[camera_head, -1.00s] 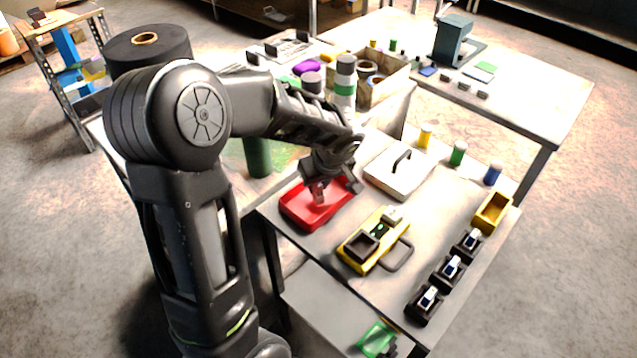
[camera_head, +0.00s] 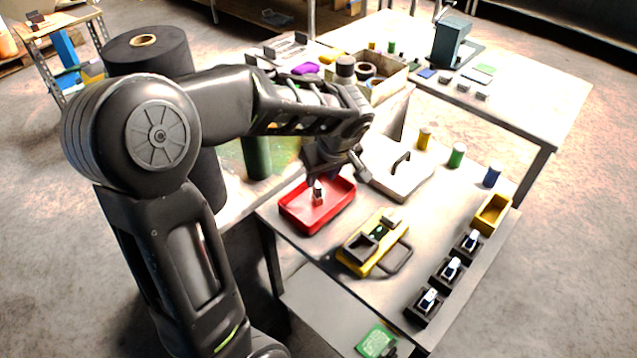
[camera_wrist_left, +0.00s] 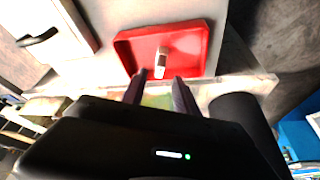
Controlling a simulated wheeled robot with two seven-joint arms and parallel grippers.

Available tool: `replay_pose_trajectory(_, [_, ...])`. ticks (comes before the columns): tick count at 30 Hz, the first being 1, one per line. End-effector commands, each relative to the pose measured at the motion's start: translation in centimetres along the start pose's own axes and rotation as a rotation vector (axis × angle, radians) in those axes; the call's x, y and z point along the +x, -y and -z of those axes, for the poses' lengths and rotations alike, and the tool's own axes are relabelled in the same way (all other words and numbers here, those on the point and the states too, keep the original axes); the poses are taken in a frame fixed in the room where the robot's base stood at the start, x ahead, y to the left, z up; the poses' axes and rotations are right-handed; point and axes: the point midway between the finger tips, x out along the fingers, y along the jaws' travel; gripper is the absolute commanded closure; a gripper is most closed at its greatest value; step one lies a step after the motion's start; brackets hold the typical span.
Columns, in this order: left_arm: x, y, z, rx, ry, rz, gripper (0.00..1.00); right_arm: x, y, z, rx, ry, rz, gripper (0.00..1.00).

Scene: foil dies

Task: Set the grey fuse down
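The grey fuse (camera_head: 318,196), a small light body with a dark end, is inside the red tray (camera_head: 333,216) on the workbench. It also shows in the left wrist view (camera_wrist_left: 161,62), within the red tray (camera_wrist_left: 205,38). My left gripper (camera_head: 334,170) is above the tray's far side, apart from the fuse. In the left wrist view its two fingers (camera_wrist_left: 160,85) are spread with a gap between them, and the fuse shows beyond their tips. My right gripper is not in view.
A yellow device (camera_head: 372,245) with a handle stands in front of the tray. A white lidded box (camera_head: 395,172) stands right of it. Several black holders (camera_head: 447,272) line the right edge near a yellow bin (camera_head: 492,212). A dark green cylinder (camera_head: 256,158) stands behind left.

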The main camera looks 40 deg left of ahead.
Motion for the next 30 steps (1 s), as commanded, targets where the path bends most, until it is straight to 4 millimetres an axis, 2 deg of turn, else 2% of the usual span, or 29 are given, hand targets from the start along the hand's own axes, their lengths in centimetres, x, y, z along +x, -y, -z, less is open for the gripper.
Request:
replay_pose_trajectory(4, [-3.1, -0.1, 0.0, -0.001, -0.002, -0.005, 0.64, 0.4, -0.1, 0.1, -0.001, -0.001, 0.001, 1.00])
replay_pose_trajectory(10, [-5.7, -0.1, 0.0, 0.000, -0.001, -0.003, 0.64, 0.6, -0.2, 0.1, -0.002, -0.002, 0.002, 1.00])
replay_pose_trajectory(30, [-6.1, 0.0, 0.0, 0.000, 0.000, 0.000, 0.64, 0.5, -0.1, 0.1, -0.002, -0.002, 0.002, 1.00])
